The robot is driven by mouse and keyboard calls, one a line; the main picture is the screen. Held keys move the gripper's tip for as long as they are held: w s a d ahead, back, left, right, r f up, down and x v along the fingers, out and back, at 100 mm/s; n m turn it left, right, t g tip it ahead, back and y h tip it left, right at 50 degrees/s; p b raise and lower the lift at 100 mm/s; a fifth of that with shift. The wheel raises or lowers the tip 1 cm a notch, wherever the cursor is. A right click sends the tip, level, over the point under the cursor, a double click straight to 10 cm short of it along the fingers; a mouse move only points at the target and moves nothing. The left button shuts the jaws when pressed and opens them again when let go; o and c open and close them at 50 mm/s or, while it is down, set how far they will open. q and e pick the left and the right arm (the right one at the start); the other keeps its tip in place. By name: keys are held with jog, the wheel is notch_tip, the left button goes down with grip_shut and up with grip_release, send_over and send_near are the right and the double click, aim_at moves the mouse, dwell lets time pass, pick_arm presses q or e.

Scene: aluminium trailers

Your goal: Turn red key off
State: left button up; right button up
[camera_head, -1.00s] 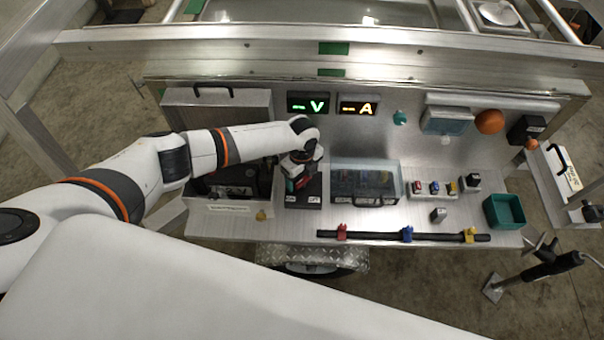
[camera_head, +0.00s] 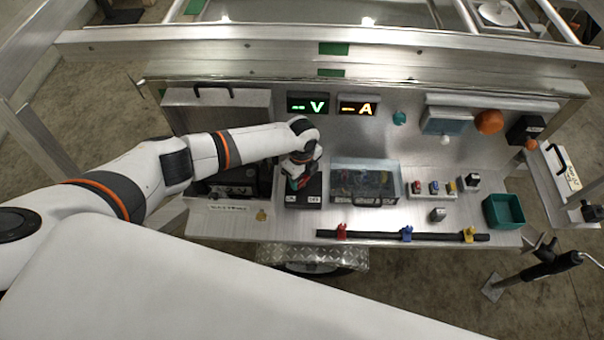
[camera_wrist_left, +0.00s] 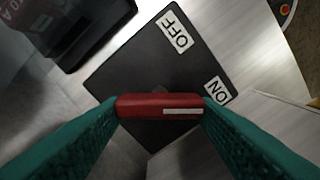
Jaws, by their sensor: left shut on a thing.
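The red key (camera_wrist_left: 160,106) shows in the left wrist view, mounted on a black switch box (camera_wrist_left: 120,75). The box carries an OFF label (camera_wrist_left: 174,32) and an ON label (camera_wrist_left: 218,91). A pale stripe on the key lies toward the ON side. My left gripper's green fingers (camera_wrist_left: 160,110) are shut on the key, one on each end. My right gripper is not in view.
A clear-lidded box (camera_head: 364,182) stands just right of the switch box. A black bar (camera_head: 375,235) with coloured clamps runs along the front. Lit V (camera_head: 308,103) and A (camera_head: 358,105) displays are behind.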

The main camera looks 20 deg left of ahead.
pick_arm(q)
jog(key=n+p, duration=0.1)
jog(key=n, duration=0.3)
jog(key=shift+s+r, duration=0.1)
jog(key=n+p, duration=0.2)
jog(key=n, duration=0.2)
jog(key=shift+s+n, duration=0.1)
jog(key=shift+n, duration=0.3)
jog(key=n+p, duration=0.2)
jog(key=n, duration=0.2)
jog(key=shift+s, duration=0.1)
jog(key=shift+d+n+p, duration=0.15)
jog(key=shift+n+p, duration=0.35)
jog(key=shift+n, duration=1.4)
jog(key=o, duration=1)
